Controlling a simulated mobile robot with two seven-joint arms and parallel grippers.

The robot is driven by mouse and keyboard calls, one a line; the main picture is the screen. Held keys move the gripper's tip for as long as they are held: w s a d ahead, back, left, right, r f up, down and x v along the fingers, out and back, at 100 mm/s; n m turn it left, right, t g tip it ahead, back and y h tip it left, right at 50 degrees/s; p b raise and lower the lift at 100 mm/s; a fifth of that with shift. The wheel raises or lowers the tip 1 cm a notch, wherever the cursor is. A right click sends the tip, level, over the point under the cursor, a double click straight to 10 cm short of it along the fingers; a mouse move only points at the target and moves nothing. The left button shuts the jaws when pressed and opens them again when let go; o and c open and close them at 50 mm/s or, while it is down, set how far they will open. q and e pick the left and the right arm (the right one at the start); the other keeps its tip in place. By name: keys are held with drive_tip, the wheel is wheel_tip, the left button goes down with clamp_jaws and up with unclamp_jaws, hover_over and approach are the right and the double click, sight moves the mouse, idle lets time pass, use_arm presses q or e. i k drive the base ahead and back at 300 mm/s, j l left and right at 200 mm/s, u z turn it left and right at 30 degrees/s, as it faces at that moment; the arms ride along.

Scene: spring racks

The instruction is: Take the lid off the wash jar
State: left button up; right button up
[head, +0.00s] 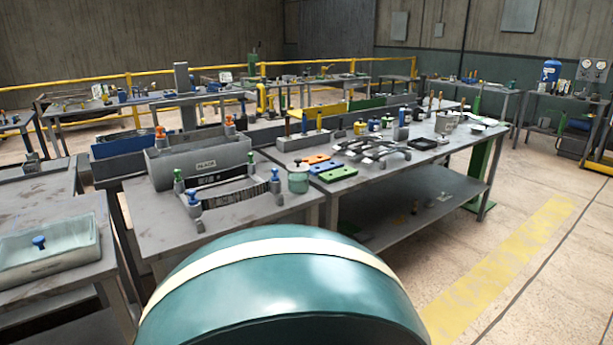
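A small pale green jar (298,180) stands near the front left corner of the long table and looks like the wash jar. Neither of my grippers is in view.
Blue and green blocks (338,174) lie just right of the jar. To its left is a rack with blue knobs (193,196), and behind that a grey bin (200,160). A clear tray (50,262) sits on the left table. The floor at right (540,240) is open.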

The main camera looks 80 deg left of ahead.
sight(297, 167)
drive_tip(key=u, duration=2.7)
drive_tip(key=i, duration=0.15)
